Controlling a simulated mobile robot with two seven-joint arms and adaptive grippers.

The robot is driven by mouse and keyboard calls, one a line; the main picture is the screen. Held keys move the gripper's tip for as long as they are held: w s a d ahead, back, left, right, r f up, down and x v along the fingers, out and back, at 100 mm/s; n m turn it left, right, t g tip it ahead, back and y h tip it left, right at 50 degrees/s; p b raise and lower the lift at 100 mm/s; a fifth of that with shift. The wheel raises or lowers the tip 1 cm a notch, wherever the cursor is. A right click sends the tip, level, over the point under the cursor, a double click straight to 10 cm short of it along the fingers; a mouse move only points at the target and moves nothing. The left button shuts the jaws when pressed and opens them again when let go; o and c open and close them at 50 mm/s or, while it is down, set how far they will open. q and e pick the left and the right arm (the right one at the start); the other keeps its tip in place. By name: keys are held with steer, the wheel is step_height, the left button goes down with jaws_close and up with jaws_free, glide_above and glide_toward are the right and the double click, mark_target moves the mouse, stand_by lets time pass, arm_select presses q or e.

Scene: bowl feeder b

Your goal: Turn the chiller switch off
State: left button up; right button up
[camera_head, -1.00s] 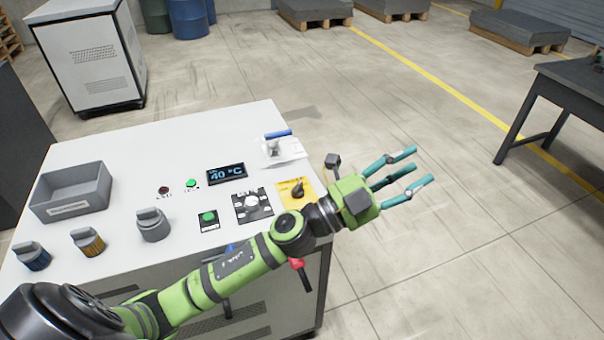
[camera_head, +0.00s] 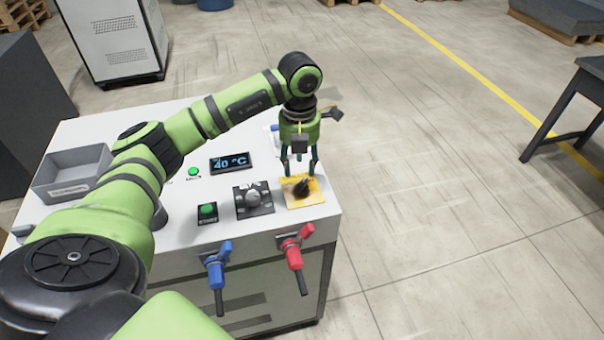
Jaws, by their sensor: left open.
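A black rotary switch knob (camera_head: 302,188) sits on a yellow plate (camera_head: 316,197) at the right end of the white machine top. I take it as the chiller switch; its labels are too small to read. My left gripper (camera_head: 301,170) points down, open and empty, its teal fingers spread right above and behind the knob. I cannot tell whether a fingertip touches it. My right gripper is out of view.
A grey knob on a black plate (camera_head: 254,198), a green button (camera_head: 207,209) and a display (camera_head: 230,162) reading 40 °C lie left of the switch. Blue (camera_head: 215,268) and red (camera_head: 295,258) valves stick out in front. A grey bin (camera_head: 72,172) stands at left.

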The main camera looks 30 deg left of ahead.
mark_target(302, 187)
arm_select(q)
step_height(302, 187, down, 4)
steer(key=shift+r+p, duration=0.1)
steer(key=shift+p, duration=0.55)
steer(key=shift+d+f, duration=0.1)
steer(key=shift+f, duration=0.7)
jaws_close()
